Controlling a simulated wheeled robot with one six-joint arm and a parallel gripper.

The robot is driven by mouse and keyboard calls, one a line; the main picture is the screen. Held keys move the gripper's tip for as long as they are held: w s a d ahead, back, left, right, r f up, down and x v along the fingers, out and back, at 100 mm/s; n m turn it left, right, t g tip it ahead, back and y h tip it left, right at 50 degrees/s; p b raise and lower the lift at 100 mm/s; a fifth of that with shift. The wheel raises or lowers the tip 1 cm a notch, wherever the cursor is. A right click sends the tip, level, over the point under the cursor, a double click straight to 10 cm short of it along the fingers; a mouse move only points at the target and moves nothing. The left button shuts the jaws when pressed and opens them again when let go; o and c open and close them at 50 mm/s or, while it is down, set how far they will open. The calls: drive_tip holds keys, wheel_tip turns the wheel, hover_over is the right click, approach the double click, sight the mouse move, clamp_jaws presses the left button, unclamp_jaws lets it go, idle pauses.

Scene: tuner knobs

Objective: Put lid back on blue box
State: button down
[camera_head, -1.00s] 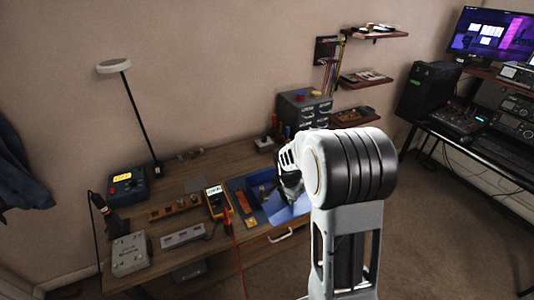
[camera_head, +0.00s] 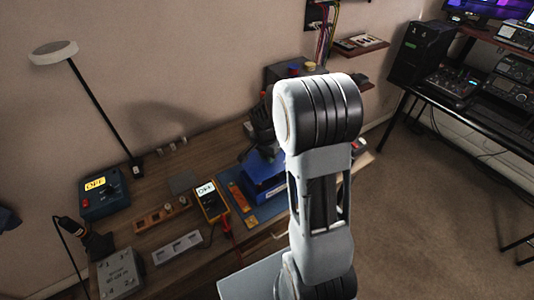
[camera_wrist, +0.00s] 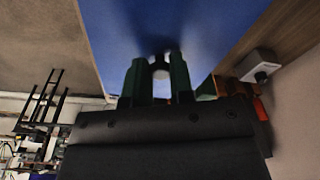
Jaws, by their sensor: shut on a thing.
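My gripper (camera_wrist: 160,70) shows in the wrist view with its two dark green fingers shut on a small pale knob. A broad, flat blue surface, which looks like the lid (camera_wrist: 165,25), lies right beyond the fingertips and fills the top of that view. In the head view, the blue box (camera_head: 268,190) stands on the bench near its front edge, right of the orange strip. The dark wrist hangs just above and behind the box, and my arm hides part of it. I cannot tell whether the lid touches the box rim or is apart from it.
A grey box (camera_head: 120,272), a blue OFF unit (camera_head: 103,195) and a lamp (camera_head: 100,105) stand further left. A drawer unit (camera_head: 290,72) is behind my arm.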

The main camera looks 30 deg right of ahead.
drive_tip(key=shift+f, duration=0.1)
wheel_tip(320, 180, down, 6)
drive_tip(key=b, duration=0.5)
drive_tip(key=shift+b, duration=0.35)
drive_tip(key=shift+f+b, duration=0.3)
drive_tip(key=shift+b, duration=0.25)
idle(2.0)
drive_tip(key=c, duration=0.9)
unclamp_jaws()
drive_tip(key=r, duration=0.4)
drive_tip(key=a+r, duration=0.1)
drive_tip(key=r, duration=0.8)
drive_tip(key=shift+s+a+r, duration=0.3)
drive_tip(key=shift+s+r, duration=0.05)
drive_tip(key=shift+s, duration=0.05)
